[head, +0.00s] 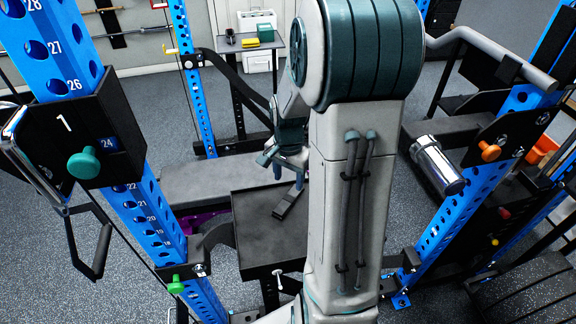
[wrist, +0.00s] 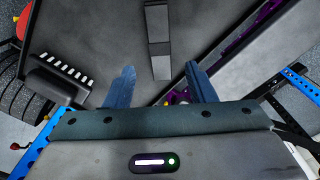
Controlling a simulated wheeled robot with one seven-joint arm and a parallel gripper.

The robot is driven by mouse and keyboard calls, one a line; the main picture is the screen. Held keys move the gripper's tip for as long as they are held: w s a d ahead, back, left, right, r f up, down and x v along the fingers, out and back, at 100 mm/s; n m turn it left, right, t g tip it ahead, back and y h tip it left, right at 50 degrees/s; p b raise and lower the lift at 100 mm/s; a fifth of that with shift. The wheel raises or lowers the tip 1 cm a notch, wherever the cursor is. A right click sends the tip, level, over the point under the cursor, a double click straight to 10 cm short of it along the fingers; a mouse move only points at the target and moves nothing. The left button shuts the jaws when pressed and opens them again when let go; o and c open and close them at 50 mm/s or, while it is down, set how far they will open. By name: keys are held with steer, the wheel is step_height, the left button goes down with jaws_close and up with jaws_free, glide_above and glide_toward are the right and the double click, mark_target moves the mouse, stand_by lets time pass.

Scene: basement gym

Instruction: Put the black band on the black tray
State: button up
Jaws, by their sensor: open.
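The black band (head: 290,202) is a short dark strip. It appears to lie flat on the black tray (head: 258,248), near the tray's upper right part. My gripper (head: 287,180) is over the tray, just beyond the band in the head view.
A grey bench (head: 205,186) lies behind the tray. Blue rack posts (head: 145,210) stand left and right, with a chrome sleeve (head: 438,165) jutting in. A far shelf (head: 230,50) holds a yellow block (head: 249,43) and a green box (head: 266,33). The tray's front is clear.

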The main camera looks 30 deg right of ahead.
steer(key=s+a+r+n+t, duration=0.1)
steer(key=s+a+r+n, duration=0.4)
steer(key=r, duration=0.5)
steer(key=s+a+r+n+t, duration=0.2)
steer(key=s+a+r+n, duration=0.1)
steer(key=s+a+n, duration=0.4)
steer(key=shift+s+a, duration=0.25)
steer(key=shift+s, duration=0.5)
steer(key=shift+c, duration=0.3)
